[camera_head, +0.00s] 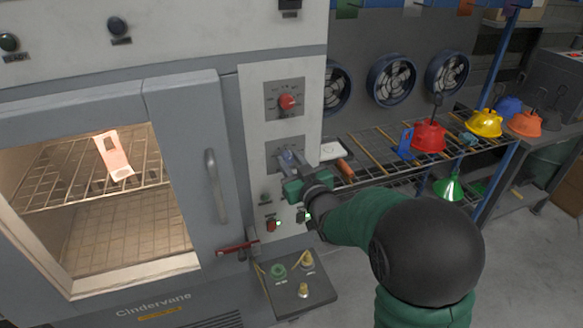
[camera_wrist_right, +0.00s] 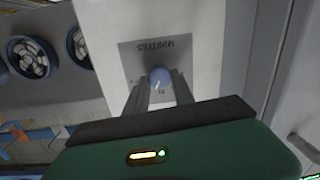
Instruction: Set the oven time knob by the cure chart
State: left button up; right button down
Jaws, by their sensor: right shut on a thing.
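A blue-grey knob (camera_wrist_right: 160,78) sits on a grey dial plate (camera_wrist_right: 158,52) with small markings I cannot read. My right gripper (camera_wrist_right: 161,90) has its two fingers on either side of this knob and is shut on it. In the head view the same gripper (camera_head: 287,164) reaches the lower dial plate on the oven's control panel, and the knob is mostly hidden by the fingers. A red knob (camera_head: 287,102) sits on the upper dial plate, apart from the gripper. I cannot make out a cure chart. My left gripper is not in view.
The oven window (camera_head: 95,205) shows a pale pink part (camera_head: 115,155) on a wire rack. The door handle (camera_head: 216,186) stands left of the panel. A small button box (camera_head: 292,285) juts out below. Right is a rack with red (camera_head: 429,137) and yellow hoods (camera_head: 484,123).

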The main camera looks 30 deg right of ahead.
jog(key=n+b, duration=0.1)
jog(key=n, duration=0.1)
jog(key=f+n+b, duration=0.1)
jog(key=shift+a+n, duration=0.15)
jog(key=shift+n, duration=0.25)
jog(key=shift+n+b, duration=0.5)
jog(key=shift+b, duration=0.05)
jog(key=shift+r, duration=0.1)
jog(key=c, duration=1.4)
grip_release()
jog(key=o, duration=0.3)
jog(key=shift+w+r, duration=0.1)
jog(key=shift+w, duration=0.05)
jog(key=shift+r, duration=0.1)
